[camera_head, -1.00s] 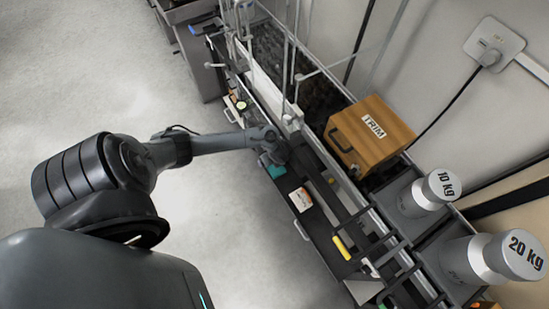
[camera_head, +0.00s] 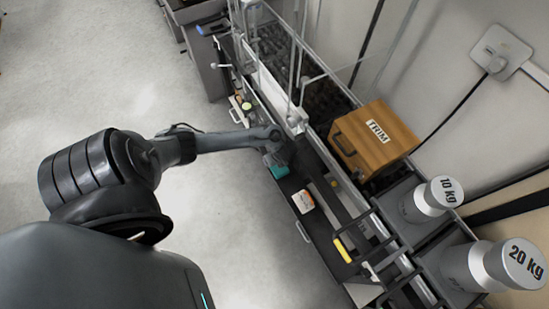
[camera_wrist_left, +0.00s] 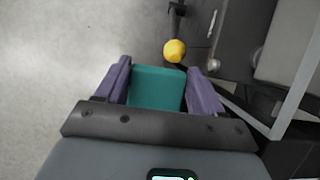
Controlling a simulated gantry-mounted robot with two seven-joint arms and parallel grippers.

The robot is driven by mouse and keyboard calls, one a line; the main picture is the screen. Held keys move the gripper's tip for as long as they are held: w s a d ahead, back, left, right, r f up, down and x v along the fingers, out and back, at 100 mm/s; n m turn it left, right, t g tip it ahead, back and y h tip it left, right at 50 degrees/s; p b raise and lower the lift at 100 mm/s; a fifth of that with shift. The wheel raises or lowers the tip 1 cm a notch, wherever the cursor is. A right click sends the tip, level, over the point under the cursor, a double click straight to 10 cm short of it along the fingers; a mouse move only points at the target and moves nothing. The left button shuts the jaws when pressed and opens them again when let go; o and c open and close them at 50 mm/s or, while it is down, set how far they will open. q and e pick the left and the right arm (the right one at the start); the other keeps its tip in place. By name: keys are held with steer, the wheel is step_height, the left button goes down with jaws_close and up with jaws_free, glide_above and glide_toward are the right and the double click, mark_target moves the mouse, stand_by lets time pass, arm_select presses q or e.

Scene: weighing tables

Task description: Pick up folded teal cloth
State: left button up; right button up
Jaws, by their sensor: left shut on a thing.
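The folded teal cloth (camera_wrist_left: 157,88) sits between the two purple finger pads of my left gripper (camera_wrist_left: 160,84) in the left wrist view. Both pads press against its sides, so the gripper is shut on it. In the head view the teal cloth (camera_head: 278,171) shows just below the left gripper (camera_head: 276,163), at the front edge of the dark bench top. The gripper hides part of it there. I cannot tell whether the cloth still touches the surface. My right gripper is not in view.
A wooden TRIM box (camera_head: 374,142) and 10 kg (camera_head: 430,199) and 20 kg (camera_head: 495,266) weights stand to the right. A yellow ball (camera_wrist_left: 175,51) is ahead in the wrist view. Open floor lies left.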

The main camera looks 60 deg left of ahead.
arm_select(q)
step_height(320, 180, up, 3)
steer(key=shift+f+p, duration=0.1)
steer(key=shift+p, duration=0.7)
steer(key=s+d+p, duration=0.2)
steer(key=s+d, duration=0.7)
steer(key=d, duration=0.6)
steer(key=shift+s+f, duration=0.3)
steer(key=shift+s, duration=0.1)
